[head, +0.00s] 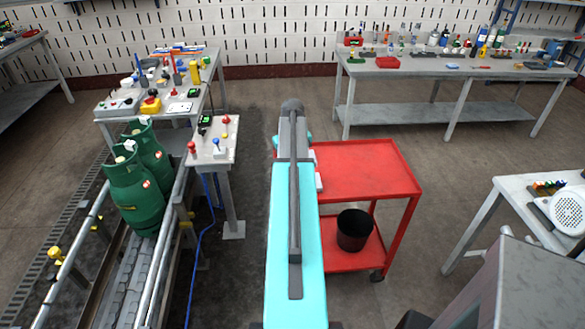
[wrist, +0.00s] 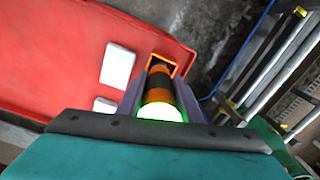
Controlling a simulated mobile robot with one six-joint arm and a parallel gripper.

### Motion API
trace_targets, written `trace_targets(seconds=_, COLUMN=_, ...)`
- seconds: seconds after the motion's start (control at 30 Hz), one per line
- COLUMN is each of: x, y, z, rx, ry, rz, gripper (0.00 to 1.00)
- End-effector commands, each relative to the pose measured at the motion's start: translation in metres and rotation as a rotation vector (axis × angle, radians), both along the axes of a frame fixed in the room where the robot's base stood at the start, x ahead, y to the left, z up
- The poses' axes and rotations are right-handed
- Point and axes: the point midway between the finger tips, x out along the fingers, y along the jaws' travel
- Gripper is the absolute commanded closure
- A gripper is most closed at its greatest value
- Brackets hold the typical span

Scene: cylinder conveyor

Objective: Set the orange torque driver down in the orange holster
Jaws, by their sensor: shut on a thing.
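My gripper (wrist: 162,76) shows in the wrist view, shut around the torque driver (wrist: 158,96), which is dark with orange bands and a bright green glow at its near end. The orange holster (wrist: 174,66) is a small square orange frame at the edge of the red cart. The driver's far end lines up with the frame and overlaps it in the picture. I cannot tell whether the tip is inside it or just above it. In the head view my arm hides the gripper, driver and holster.
The red cart (head: 360,160) has a mostly bare top with white blocks (wrist: 117,65) near the holster, and a black bin (head: 354,230) on its lower shelf. A small control table (head: 228,155) and a conveyor with green gas cylinders (head: 135,195) stand to the left.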

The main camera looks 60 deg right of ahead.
Motion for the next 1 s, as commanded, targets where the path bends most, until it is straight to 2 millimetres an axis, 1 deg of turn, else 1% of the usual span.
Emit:
trace_targets(seconds=0.8, x=0.001, y=0.0, z=-0.023, rx=0.0, ry=0.0, rz=0.0, gripper=0.99)
trace_targets(seconds=1.0, x=0.001, y=0.0, z=-0.026, rx=0.0, ry=0.0, rz=0.0, gripper=0.99)
